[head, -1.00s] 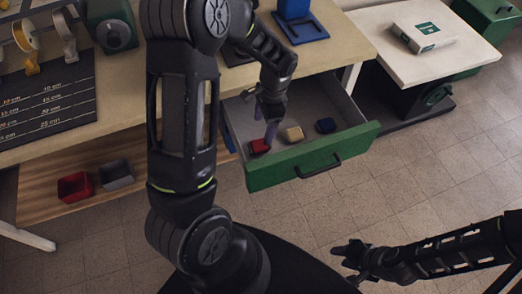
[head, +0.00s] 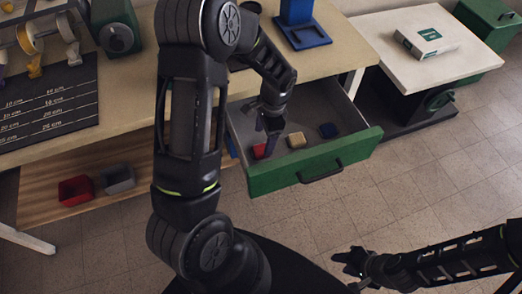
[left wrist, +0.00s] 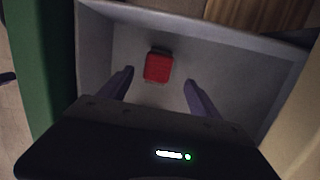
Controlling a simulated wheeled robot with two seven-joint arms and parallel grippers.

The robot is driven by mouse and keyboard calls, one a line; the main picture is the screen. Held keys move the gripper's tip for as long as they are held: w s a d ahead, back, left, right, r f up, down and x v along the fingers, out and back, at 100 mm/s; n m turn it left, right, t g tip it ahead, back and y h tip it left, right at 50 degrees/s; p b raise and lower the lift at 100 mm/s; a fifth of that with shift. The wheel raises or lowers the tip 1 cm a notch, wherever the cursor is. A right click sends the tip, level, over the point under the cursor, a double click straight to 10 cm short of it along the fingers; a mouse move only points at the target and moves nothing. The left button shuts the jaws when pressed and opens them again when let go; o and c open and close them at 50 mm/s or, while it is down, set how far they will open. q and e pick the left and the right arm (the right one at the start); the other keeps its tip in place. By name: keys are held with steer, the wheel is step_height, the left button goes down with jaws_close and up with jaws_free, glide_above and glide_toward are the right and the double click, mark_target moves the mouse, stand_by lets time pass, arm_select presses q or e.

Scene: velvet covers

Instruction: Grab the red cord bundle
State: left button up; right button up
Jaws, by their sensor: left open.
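The red cord bundle (head: 260,151) lies on the floor of the open drawer, at its left end. My left gripper (head: 270,147) reaches down into the drawer over the bundle and partly hides it in the head view. In the left wrist view the red bundle (left wrist: 158,67) sits between and a little beyond the two spread fingertips of the left gripper (left wrist: 158,78), with a gap on both sides. The left gripper is open and empty. My right gripper (head: 350,261) is at the lower right over the floor, away from the drawer; its finger opening is too small to read.
Red (head: 76,190) and grey (head: 117,179) bins stand on the lower shelf.

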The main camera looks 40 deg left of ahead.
mark_target(261, 149)
arm_select(q)
steer(key=f, duration=0.2)
steer(key=s+f, duration=0.1)
steer(key=f, duration=0.2)
steer(key=shift+a, duration=0.15)
steer(key=shift+c, duration=0.3)
steer(key=c, duration=1.4)
